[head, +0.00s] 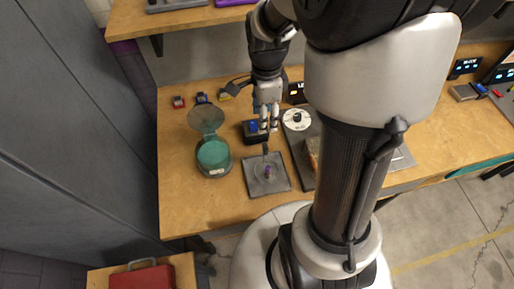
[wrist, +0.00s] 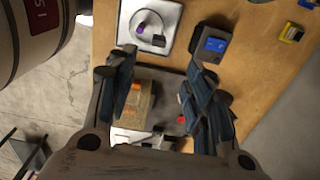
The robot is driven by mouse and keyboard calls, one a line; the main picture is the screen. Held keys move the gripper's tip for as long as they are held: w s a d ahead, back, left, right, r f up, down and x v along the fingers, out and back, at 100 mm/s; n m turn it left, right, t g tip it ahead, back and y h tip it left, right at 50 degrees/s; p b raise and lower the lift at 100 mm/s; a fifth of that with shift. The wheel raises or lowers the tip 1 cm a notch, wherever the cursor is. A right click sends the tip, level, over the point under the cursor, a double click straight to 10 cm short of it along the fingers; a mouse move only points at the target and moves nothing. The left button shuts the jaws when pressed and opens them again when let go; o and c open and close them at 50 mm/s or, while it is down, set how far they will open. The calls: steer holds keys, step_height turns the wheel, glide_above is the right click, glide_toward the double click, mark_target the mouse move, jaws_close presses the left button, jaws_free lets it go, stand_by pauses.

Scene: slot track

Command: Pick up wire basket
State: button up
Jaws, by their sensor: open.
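A thin round outline with a small purple piece inside it, which looks like the wire basket (head: 267,172), sits on a grey square tray (head: 250,186) near the front of the bench. In the wrist view the basket (wrist: 152,28) is at the top, on the pale tray (wrist: 128,40), with a dark upright bit at its edge. Its fine wires are too small to make out. My gripper (head: 268,125) is open and empty. It is above the bench, behind the tray in the head view. In the wrist view its fingers (wrist: 162,70) point down, apart from the basket.
A round teal tub (head: 213,156) with its lid raised stands left of the tray. A dark mat with a tan block (wrist: 138,103) lies to the right. The bench's front left is clear.

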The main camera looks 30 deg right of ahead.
steer(key=b, duration=0.3)
glide_toward(265, 145)
steer(key=f, duration=0.5)
steer(key=shift+a+f, duration=0.25)
steer(key=shift+a, duration=0.05)
steer(key=shift+d+f+b, duration=0.15)
steer(key=shift+f+b, duration=0.25)
steer(key=shift+f, duration=1)
steer(key=shift+d+f+b, duration=0.1)
steer(key=shift+f+b, duration=0.25)
steer(key=shift+f, duration=1)
steer(key=shift+c, duration=0.6)
jaws_close()
steer(key=shift+r, duration=0.1)
